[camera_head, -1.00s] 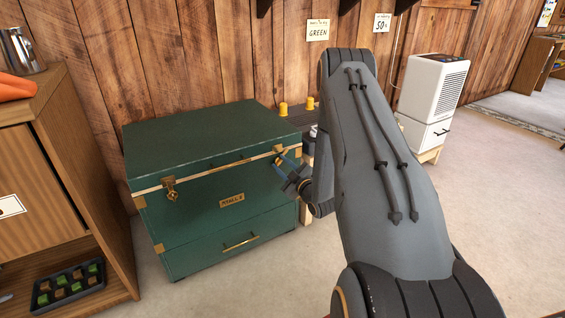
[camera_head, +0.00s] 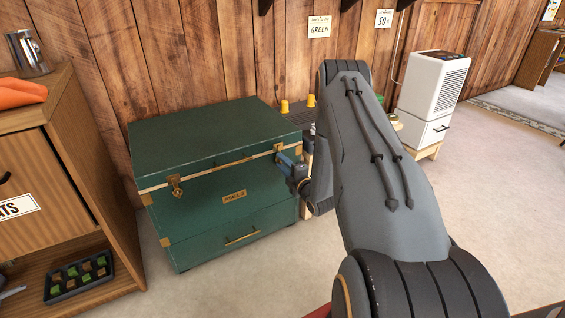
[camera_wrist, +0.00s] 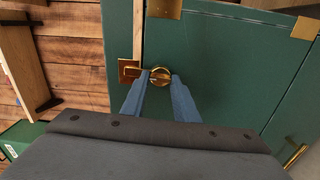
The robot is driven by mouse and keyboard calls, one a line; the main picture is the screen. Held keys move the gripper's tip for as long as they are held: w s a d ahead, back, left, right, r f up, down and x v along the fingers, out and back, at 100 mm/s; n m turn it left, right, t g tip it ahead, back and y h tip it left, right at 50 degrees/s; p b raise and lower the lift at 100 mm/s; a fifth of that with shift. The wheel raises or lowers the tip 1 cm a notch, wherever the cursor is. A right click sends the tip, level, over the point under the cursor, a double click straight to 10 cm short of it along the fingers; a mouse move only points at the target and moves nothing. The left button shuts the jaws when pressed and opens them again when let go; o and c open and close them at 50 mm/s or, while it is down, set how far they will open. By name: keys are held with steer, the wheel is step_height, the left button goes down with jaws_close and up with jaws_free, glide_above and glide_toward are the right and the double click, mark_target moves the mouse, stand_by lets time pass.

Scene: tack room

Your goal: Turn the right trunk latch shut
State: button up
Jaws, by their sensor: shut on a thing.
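The green trunk (camera_head: 195,215) stands closed against the wooden wall. Its left latch (camera_head: 175,185) is in plain view on the front. The right latch (camera_wrist: 160,76) is a round brass knob with a bar that reaches to a brass plate at the pale lid seam in the wrist view. My gripper (camera_wrist: 159,84) is shut on this right latch, with one blue finger on each side of the knob. In the head view my gripper (camera_head: 285,161) is at the trunk's right front, and it covers part of the latch there.
A wooden cabinet (camera_head: 60,150) with a black tray (camera_head: 80,279) on its low shelf stands to the left. Yellow objects (camera_head: 284,107) sit behind the trunk. A white appliance (camera_head: 430,85) is at the right. The floor in front is clear.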

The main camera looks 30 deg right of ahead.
steer(key=shift+n, duration=0.4)
steer(key=o, duration=1)
steer(key=shift+o, duration=0.2)
steer(key=s+p, duration=0.1)
steer(key=s, duration=0.7)
steer(key=shift+d+p, duration=0.15)
steer(key=shift+p, duration=0.2)
steer(key=shift+w, duration=0.15)
